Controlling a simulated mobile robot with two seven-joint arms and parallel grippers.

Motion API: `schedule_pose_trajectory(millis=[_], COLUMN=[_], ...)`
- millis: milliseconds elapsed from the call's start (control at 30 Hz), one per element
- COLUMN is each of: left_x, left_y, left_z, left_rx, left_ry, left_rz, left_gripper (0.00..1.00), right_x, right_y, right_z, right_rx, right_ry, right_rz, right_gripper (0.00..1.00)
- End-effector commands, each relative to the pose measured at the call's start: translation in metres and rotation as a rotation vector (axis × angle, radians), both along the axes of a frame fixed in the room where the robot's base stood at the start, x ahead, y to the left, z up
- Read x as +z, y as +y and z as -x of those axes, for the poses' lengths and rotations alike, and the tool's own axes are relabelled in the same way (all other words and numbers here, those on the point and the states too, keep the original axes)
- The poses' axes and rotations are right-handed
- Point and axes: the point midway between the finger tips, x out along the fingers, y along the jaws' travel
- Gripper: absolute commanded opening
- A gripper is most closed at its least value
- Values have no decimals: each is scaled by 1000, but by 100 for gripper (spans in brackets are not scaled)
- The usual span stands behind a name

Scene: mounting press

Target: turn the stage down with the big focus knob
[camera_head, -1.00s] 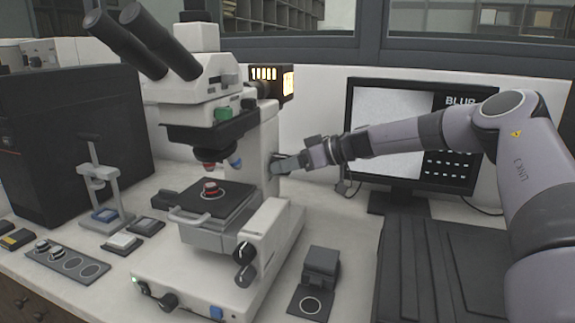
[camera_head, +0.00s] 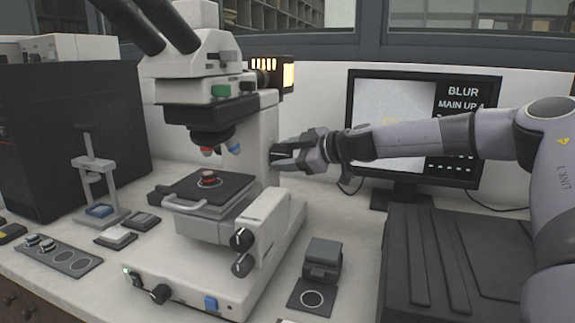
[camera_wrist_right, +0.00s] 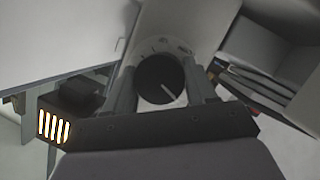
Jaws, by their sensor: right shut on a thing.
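The white microscope (camera_head: 205,65) stands in the middle of the table. Its dark stage (camera_head: 232,187) carries a small red-and-dark sample (camera_head: 208,179), with a visible gap below the objectives (camera_head: 234,147). My right gripper (camera_head: 279,154) is at the right side of the microscope column. In the right wrist view, its fingers (camera_wrist_right: 161,92) are on both sides of a big dark round knob (camera_wrist_right: 158,78), shut on it. A white line on the knob points to the lower right, and marks ring its upper edge. My left gripper is not in view.
Two smaller dark knobs (camera_head: 241,239) sit on the block at the microscope's right front. The monitor (camera_head: 489,130) behind my right arm reads "BLUR" and "MAIN UP", the rest partly covered. A small grey block (camera_head: 323,254) stands at the front right. A lamp housing (camera_head: 270,76) is above my gripper.

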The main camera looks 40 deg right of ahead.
Motion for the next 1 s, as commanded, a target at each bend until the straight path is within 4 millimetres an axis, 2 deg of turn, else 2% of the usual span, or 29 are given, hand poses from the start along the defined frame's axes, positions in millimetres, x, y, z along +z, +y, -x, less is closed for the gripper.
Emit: schedule_pose_trajectory(millis=[33, 167, 600, 1000], left_x=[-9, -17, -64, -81], left_y=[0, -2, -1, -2], left_z=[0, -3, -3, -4], left_rx=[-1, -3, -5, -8], left_ry=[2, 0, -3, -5], left_rz=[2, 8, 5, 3], left_gripper=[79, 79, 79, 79], right_x=[-7, -8, -9, -7], right_y=[2, 3, 3, 3], right_z=[1, 1, 1, 1], right_rx=[6, 6, 6, 7], right_ry=[-19, -76, -240, -306], right_rz=[38, 146, 467, 600], right_gripper=[26, 26, 26, 26])
